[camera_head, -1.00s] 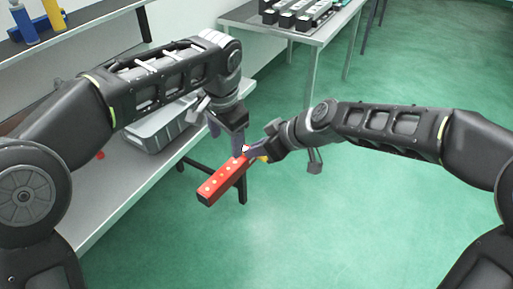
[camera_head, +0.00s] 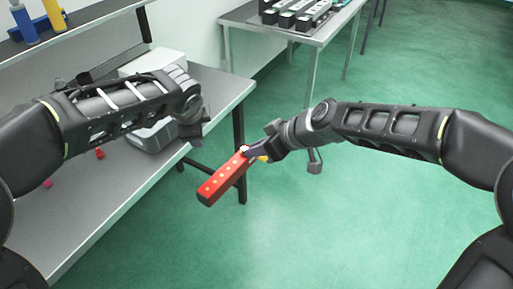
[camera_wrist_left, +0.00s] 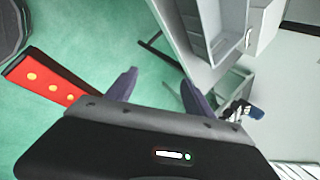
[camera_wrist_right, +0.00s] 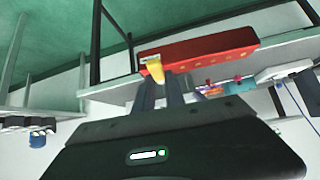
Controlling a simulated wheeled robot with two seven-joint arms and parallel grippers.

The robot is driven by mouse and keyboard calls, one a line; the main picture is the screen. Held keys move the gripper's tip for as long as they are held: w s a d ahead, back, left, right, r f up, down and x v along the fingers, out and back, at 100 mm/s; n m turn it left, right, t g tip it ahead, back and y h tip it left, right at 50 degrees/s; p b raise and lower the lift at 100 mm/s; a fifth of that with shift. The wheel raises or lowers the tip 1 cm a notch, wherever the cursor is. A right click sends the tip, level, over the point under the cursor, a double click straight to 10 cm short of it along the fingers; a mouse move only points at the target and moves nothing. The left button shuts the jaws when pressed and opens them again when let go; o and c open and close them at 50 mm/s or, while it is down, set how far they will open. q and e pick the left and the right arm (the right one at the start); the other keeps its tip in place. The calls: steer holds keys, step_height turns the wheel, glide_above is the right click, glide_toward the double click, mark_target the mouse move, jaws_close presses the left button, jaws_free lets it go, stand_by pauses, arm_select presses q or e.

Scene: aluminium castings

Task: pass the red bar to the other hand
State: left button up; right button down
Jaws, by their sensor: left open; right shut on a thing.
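The red bar (camera_head: 224,181) has a row of light dots along one face. It is held in the air in front of the table's edge, tilted down to the left. My right gripper (camera_head: 256,152) is shut on its upper right end; the right wrist view shows the bar (camera_wrist_right: 205,47) across the fingertips (camera_wrist_right: 161,88). A yellow piece (camera_wrist_right: 156,70) shows at that grip. My left gripper (camera_wrist_left: 158,88) is open and empty in the left wrist view, with the bar (camera_wrist_left: 45,82) off to its left side, apart. In the head view the left fingers are mostly hidden behind the hand.
A grey table (camera_head: 90,215) runs along the left, with a grey bin (camera_head: 152,138) and small red and pink pieces (camera_head: 100,154) on it. A shelf above holds blue and yellow bottles (camera_head: 54,14). Another table (camera_head: 285,30) with dark parts stands behind. Green floor is free at right.

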arm_select(q)
steer(key=s+a+f+g+h, duration=0.1)
steer(key=s+a+f, duration=0.15)
steer(key=f, duration=0.75)
steer(key=s+a+f+g+h, duration=0.1)
steer(key=s+f, duration=0.3)
steer(key=f, duration=0.6)
steer(key=s+d+f+n+g+h, duration=0.1)
steer(key=s+d+f+n+h, duration=0.1)
steer(key=s+f+n, duration=0.45)
steer(key=s+d+f+n+h, duration=0.25)
steer(key=f+n, duration=0.45)
steer(key=f, duration=0.5)
steer(key=s+d+f+n+g+y, duration=0.1)
steer(key=s+n, duration=0.1)
steer(key=s, duration=0.6)
steer(key=s+d+f+n+g+y, duration=0.1)
steer(key=s+n+g, duration=0.1)
steer(key=s, duration=0.7)
steer(key=shift+f+n, duration=0.25)
steer(key=shift+n, duration=0.4)
